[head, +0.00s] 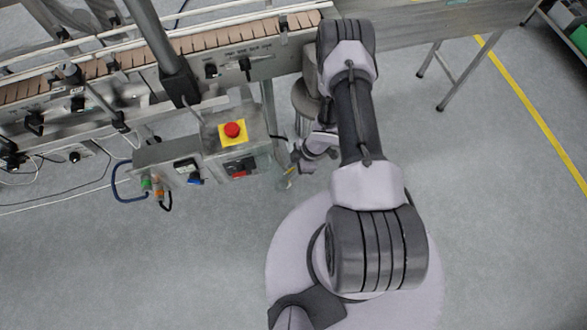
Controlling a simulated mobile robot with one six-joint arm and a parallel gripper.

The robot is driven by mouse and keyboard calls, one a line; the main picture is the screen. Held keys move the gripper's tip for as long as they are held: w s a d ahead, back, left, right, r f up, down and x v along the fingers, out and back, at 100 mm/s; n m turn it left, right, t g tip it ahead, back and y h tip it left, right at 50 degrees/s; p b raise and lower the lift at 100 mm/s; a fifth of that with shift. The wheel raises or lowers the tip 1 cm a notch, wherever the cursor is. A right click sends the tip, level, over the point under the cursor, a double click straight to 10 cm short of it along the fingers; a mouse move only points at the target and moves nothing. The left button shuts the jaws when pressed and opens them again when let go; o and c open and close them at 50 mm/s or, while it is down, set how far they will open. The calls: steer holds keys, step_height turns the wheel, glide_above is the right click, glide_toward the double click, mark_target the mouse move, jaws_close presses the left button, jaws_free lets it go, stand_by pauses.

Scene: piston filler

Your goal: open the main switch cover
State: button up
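A grey control box (205,150) hangs at the front of the conveyor, left of my arm. Its front face carries a small dark unit with a red part (239,173), which looks like the main switch. A clear cover seems to lie over it, but its outline is too small to tell whether it is shut. My gripper (287,181) is just right of the box's front face, apart from the switch. It is small and partly hidden by my wrist, so its finger opening cannot be made out. I see nothing held in it.
A red emergency stop button (232,130) on a yellow plate sits on top of the box. A blue-handled switch (194,177) and cable connectors (157,185) are to the left. The conveyor (130,62) runs behind. The floor in front is clear.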

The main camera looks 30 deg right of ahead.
steer(key=shift+s, duration=0.1)
steer(key=p+v, duration=0.7)
steer(key=v, duration=1)
steer(key=shift+r+p, duration=0.25)
steer(key=shift+p, duration=0.05)
